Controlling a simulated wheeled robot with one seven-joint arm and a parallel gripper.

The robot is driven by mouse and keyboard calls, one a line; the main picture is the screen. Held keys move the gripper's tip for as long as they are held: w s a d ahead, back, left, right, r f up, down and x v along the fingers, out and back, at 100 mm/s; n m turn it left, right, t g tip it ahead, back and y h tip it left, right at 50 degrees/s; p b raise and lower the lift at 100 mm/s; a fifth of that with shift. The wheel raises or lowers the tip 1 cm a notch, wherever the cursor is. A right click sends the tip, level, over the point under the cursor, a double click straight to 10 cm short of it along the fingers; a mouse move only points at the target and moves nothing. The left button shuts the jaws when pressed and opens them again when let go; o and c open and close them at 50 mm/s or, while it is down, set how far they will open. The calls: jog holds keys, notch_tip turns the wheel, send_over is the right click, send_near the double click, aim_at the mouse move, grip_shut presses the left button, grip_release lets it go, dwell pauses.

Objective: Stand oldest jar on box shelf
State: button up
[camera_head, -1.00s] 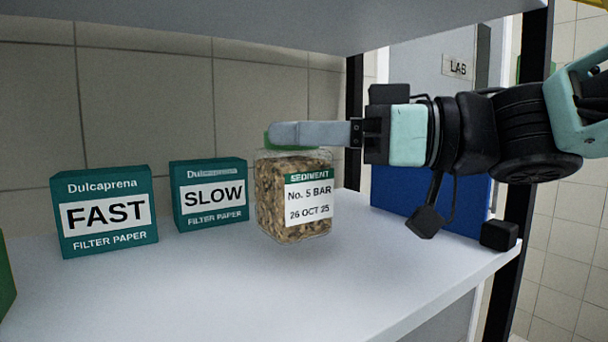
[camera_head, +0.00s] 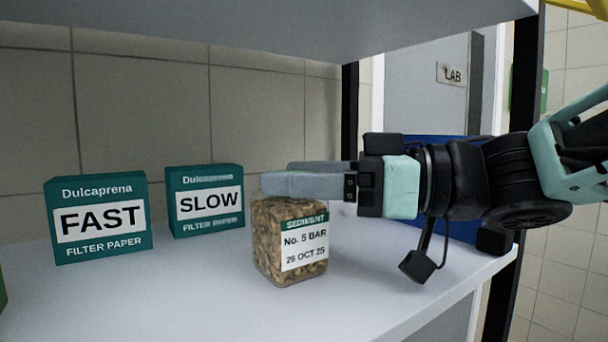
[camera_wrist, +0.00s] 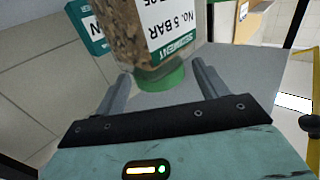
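A clear jar (camera_head: 270,242) of brown grains, labelled SEDIMENT, No. 5 BAR, 26 OCT 25, stands upright on the white shelf (camera_head: 190,295), in front of and right of the SLOW box. In the wrist view the jar (camera_wrist: 122,28) appears inverted, with its green lid (camera_wrist: 163,80) between my fingertips. My gripper (camera_head: 290,178) reaches in from the right at lid height. Its fingers are spread, with narrow gaps to the lid in the wrist view. In the head view the near finger hides the lid.
Teal filter paper boxes marked FAST (camera_head: 98,218) and SLOW (camera_head: 205,202) stand at the back left. A blue object (camera_head: 450,225) is behind my arm. A black post (camera_head: 349,120) is behind, and an upper shelf (camera_head: 250,25) hangs overhead.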

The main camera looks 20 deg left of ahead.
jog(key=shift+r, duration=0.1)
jog(key=d, duration=1.2)
jog(key=shift+w+b, duration=0.4)
jog(key=shift+w, duration=0.05)
